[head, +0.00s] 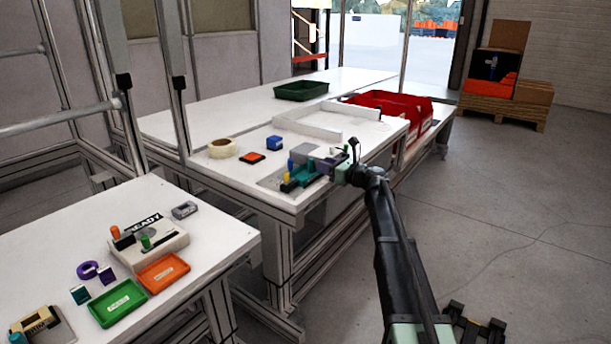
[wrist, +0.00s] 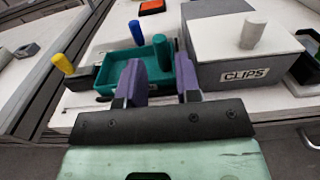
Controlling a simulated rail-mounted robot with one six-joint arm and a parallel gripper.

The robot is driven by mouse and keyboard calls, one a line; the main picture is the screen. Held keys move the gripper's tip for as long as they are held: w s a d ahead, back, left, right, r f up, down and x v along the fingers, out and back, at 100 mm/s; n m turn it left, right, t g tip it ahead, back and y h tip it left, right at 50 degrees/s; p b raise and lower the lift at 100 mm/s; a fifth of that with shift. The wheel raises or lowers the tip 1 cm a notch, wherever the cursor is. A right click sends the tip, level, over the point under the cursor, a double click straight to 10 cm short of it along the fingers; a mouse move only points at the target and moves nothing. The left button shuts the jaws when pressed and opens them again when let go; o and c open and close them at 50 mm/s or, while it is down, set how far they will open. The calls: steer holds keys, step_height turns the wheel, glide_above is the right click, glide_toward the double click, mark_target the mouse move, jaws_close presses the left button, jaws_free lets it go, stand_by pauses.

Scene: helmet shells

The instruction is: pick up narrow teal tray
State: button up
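The narrow teal tray (wrist: 118,66) sits on the white table, with a thick teal post (wrist: 163,50) standing at its right end. In the head view the tray (head: 302,180) shows near the table's front edge. My gripper (wrist: 158,66) is open at the tray's near right end, its purple fingers spread apart with the post showing between them. The post looks slightly beyond the fingertips; I cannot tell whether the fingers touch the tray. The fingers hide part of the tray's near wall. In the head view my gripper (head: 342,170) is small and partly hidden.
A grey CLIPS box (wrist: 235,76) stands close at the tray's right. A yellow peg (wrist: 62,64) and a blue peg (wrist: 137,33) stand left of and behind the post. The near-left table (head: 200,230) holds other trays.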

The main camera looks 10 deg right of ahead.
mark_target(306, 173)
steer(key=x, duration=0.4)
steer(key=shift+w+a, duration=0.2)
jaws_close()
